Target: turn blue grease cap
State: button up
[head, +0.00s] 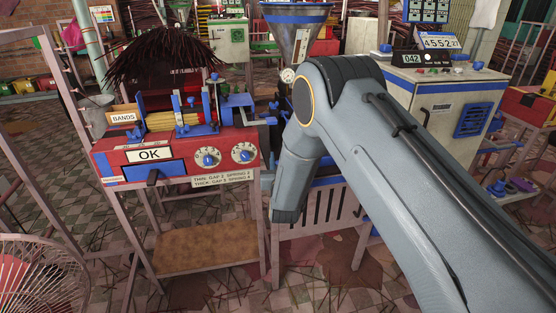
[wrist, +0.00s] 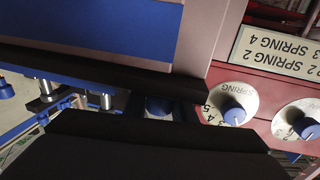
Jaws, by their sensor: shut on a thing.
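In the wrist view my gripper (wrist: 172,107) has its two dark jaws above and below a small blue round cap (wrist: 158,105). The jaws are shut on this cap, which I take to be the blue grease cap. Only a small part of it shows between them, so its turn angle cannot be told. In the head view my arm hides the cap and the jaws. The red machine (head: 118,164) with the OK panel (head: 149,154) stands just left of my arm.
Two blue-knobbed dials (head: 208,157) (head: 243,153) sit on the red front, close beside my jaws in the wrist view (wrist: 232,110). A steel hopper (head: 297,38) stands behind my arm.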

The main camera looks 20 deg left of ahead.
jog(key=m+h, duration=0.2)
jog(key=h, duration=0.1)
jog(key=d+m+t+h+b, duration=0.1)
jog(key=m+h, duration=0.1)
jog(key=h, duration=0.1)
jog(key=shift+w+d+b, duration=0.1)
jog(key=shift+w+b, duration=0.05)
jog(key=shift+b, duration=0.15)
jog(key=shift+d+m+h+b, duration=0.25)
jog(key=shift+m+h, duration=0.3)
jog(key=shift+h, duration=0.3)
jog(key=shift+d+m+h+b, duration=0.15)
jog(key=shift+m+h+b, duration=0.3)
jog(key=shift+h, duration=0.45)
jog(key=shift+d+m+h+b, duration=0.2)
jog(key=shift+m+h, duration=0.4)
jog(key=shift+h, duration=0.25)
jog(key=o, duration=1.1)
jog(key=shift+c, duration=0.2)
